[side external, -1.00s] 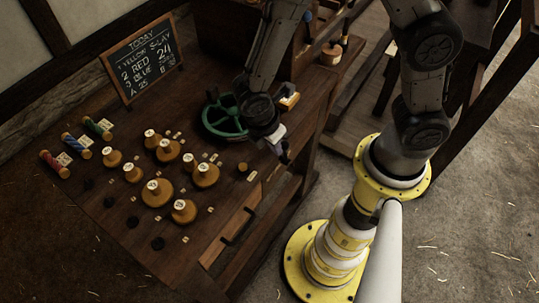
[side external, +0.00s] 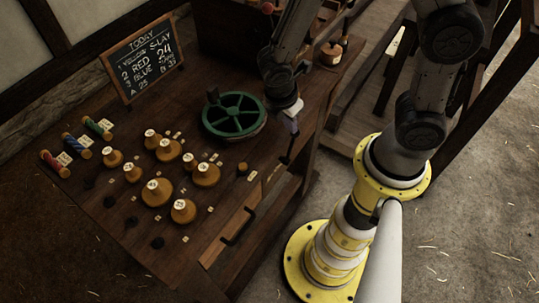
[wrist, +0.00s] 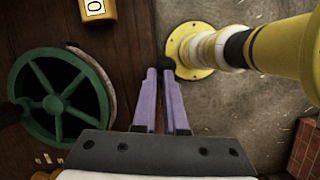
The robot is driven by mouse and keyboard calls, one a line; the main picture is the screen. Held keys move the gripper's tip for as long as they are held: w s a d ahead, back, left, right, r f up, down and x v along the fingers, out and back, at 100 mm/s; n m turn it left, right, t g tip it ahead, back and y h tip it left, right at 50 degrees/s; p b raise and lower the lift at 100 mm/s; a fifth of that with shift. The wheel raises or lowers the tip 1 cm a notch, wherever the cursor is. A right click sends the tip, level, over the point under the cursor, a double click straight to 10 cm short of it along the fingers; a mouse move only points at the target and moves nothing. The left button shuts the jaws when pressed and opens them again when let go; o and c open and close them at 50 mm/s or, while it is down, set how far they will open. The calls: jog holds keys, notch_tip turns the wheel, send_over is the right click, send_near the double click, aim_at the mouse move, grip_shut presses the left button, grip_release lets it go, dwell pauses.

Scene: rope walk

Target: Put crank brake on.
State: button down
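The crank is a green spoked wheel (side external: 235,116) with a dark upright handle (side external: 213,95), lying flat near the bench's right edge. It also shows at the left of the wrist view (wrist: 62,95), with a tan curved strip (wrist: 103,75) along its right side. A dark, thin piece (side external: 286,159), possibly the brake lever, shows at the bench edge below my gripper (side external: 294,132). In the wrist view my gripper's two purple fingers (wrist: 160,72) lie close together with a narrow dark gap. A small dark knob lies by their tips; contact is unclear.
A yellow block marked 0 (wrist: 97,9) lies near the wheel. Several wooden bobbins with number tags (side external: 157,192) stand left of the wheel. A chalkboard (side external: 145,62) stands at the back left. A drawer handle (side external: 238,226) is at the front.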

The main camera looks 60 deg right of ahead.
jog(key=shift+s+d+f, duration=0.25)
jog(key=shift+s+d, duration=0.2)
jog(key=shift+s, duration=0.05)
jog(key=a, duration=0.1)
jog(key=w+a+r, duration=0.1)
jog(key=a+r, duration=0.1)
jog(key=shift+w+a+r, duration=0.15)
jog(key=shift+w+a, duration=0.1)
jog(key=shift+a, duration=0.05)
jog(key=d+r, duration=0.3)
jog(key=r, duration=0.6)
jog(key=shift+w+r, duration=0.4)
jog(key=s+d+r+m+t+y, duration=0.1)
jog(key=s+d+r+m+t, duration=0.25)
jog(key=r, duration=0.45)
jog(key=s+a+r+m+t+y, duration=0.1)
jog(key=s+r+m+t+y, duration=0.1)
jog(key=s+m, duration=0.5)
jog(key=r+m, duration=0.1)
jog(key=m, duration=0.4)
jog(key=shift+a, duration=0.25)
